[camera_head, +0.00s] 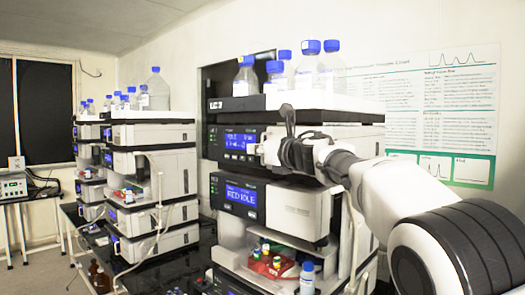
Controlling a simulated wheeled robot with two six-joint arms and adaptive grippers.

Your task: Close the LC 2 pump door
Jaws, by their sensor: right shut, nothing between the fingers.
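The near column stack (290,118) stands in the middle of the view. The label on its top tray starts with "LC", but its number is too small to read surely. Its upper module has a blue display (241,142), and the module below has another display (241,195) with a grey front panel (300,210) beside it. My right gripper (268,150) is shut and empty, in front of the upper module just right of its display. It hides much of that module's front, so I cannot tell how its door stands. My left gripper is not in view.
Blue-capped bottles (331,72) stand on top of the near stack. Below, an open bay holds a red vial tray (271,262), with a small bottle (307,278) in front. Other stacks (152,165) stand to the left. A poster (440,115) hangs behind on the right.

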